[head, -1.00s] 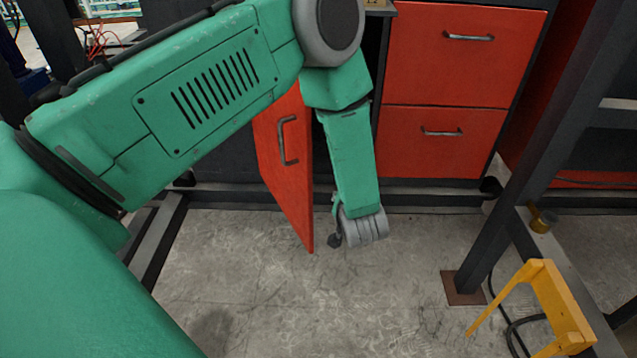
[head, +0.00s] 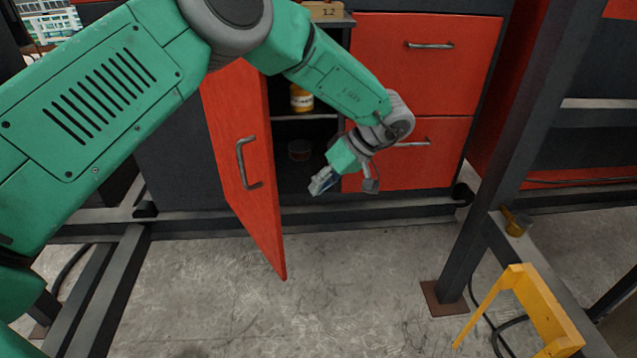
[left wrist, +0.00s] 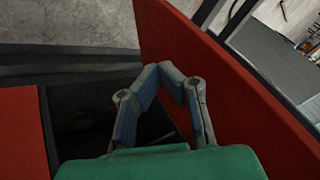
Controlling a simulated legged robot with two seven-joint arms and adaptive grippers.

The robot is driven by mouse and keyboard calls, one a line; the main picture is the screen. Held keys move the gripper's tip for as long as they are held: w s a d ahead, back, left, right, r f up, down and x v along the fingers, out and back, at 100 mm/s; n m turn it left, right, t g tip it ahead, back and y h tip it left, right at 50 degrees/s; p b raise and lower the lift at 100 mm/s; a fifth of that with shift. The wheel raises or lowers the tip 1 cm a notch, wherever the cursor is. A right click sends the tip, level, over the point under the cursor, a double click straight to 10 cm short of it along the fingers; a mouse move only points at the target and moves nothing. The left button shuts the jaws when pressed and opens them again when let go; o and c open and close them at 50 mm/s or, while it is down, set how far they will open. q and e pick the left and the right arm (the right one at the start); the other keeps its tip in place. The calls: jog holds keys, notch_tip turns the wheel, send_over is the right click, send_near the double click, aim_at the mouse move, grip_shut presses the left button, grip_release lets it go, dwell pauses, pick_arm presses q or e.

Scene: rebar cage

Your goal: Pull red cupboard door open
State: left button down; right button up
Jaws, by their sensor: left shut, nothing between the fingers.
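The red cupboard door (head: 240,130) stands open, swung out toward me, with its grey handle (head: 247,163) on the face toward the left. It also shows as a red panel in the left wrist view (left wrist: 225,75). My left gripper (head: 322,182) is shut and empty. It is right of the door's free edge, on the door's inner side, in front of the dark cupboard opening. In the left wrist view its fingers (left wrist: 168,72) appear close to the door's inner face; I cannot tell whether they touch it. My right gripper is not in view.
Inside the cupboard (head: 305,130) are a yellow jar (head: 301,98) and a dark round item (head: 299,150). Red drawers (head: 425,60) are to the right. A dark slanted post (head: 505,170) and a yellow frame (head: 540,305) stand right. The concrete floor in front is clear.

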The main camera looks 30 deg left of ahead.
pick_arm(q)
jog(key=s+a+f, duration=0.4)
jog(key=s, duration=0.1)
jog(key=shift+a+f+b, duration=0.25)
jog(key=shift+a+b, duration=0.1)
jog(key=shift+a, duration=0.05)
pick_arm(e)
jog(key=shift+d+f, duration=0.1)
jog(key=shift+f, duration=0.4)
pick_arm(q)
jog(key=shift+d, duration=0.15)
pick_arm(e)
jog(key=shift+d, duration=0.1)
pick_arm(q)
jog(key=shift+r, duration=0.1)
